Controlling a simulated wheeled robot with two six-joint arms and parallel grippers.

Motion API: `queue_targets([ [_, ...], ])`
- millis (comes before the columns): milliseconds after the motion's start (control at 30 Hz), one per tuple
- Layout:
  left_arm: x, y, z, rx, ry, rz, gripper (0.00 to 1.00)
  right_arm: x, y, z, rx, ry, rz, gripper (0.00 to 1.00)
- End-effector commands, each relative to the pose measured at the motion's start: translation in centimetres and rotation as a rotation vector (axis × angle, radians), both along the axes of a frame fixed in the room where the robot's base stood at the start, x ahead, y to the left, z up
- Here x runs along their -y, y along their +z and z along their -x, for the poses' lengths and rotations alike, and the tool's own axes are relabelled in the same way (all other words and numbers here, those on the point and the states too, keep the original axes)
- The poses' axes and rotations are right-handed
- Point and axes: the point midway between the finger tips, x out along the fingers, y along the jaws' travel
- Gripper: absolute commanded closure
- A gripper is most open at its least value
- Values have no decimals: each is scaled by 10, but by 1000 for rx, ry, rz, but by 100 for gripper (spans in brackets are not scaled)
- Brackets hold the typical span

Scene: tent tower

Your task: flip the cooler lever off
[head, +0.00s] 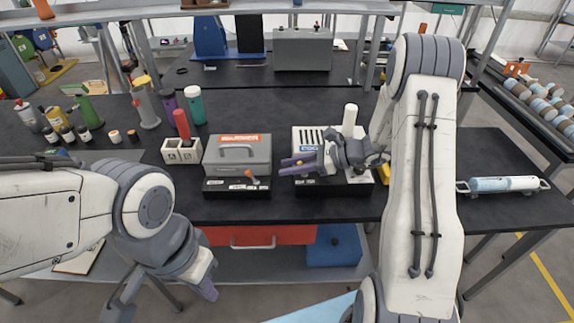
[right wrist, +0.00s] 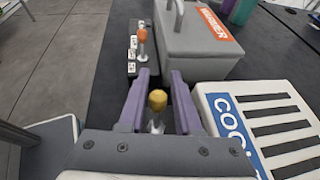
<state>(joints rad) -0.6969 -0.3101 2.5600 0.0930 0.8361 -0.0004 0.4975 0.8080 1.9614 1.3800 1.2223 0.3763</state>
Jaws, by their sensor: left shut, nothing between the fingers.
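The cooler (head: 306,137) is a white box with a slotted top and a blue label; it also shows in the right wrist view (right wrist: 270,118). Its lever, with a yellow knob (right wrist: 157,100), stands in front of the box. My right gripper (head: 292,166) is at the cooler's front. In the right wrist view its purple fingers (right wrist: 159,80) are apart, one on each side of the knob, with gaps visible. In the head view the gripper hides the lever. My left gripper (head: 208,291) is shut and empty, low in front of the bench.
The grey warmer (head: 238,151) stands left of the cooler, with an orange-knobbed lever (head: 250,175) on its black base. A white holder (head: 181,152) with a red item is further left. Bottles and small jars stand at the bench's left. A blue-and-white roller (head: 503,185) lies at the right.

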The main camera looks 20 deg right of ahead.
Motion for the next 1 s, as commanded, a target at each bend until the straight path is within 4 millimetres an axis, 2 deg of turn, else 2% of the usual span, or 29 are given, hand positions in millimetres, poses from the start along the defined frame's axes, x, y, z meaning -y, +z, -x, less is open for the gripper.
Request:
queue_targets([
  [233, 0, 0, 0, 0, 0, 0, 100, -3, -1, -1, 1, 4, 0, 67],
  [267, 0, 0, 0, 0, 0, 0, 100, -3, -1, -1, 1, 4, 0, 71],
  [333, 0, 0, 0, 0, 0, 0, 100, -3, -1, -1, 1, 4, 0, 98],
  [367, 0, 0, 0, 0, 0, 0, 100, -3, -1, -1, 1, 4, 0, 100],
  [567, 0, 2, 0, 0, 0, 0, 100, -5, 1, -2, -3, 4, 19, 100],
  [800, 0, 10, 0, 0, 0, 0, 100, -8, -5, -4, -40, 3, 155, 100],
  [1000, 0, 9, 0, 0, 0, 0, 100, -8, -7, -4, -45, 2, 170, 100],
])
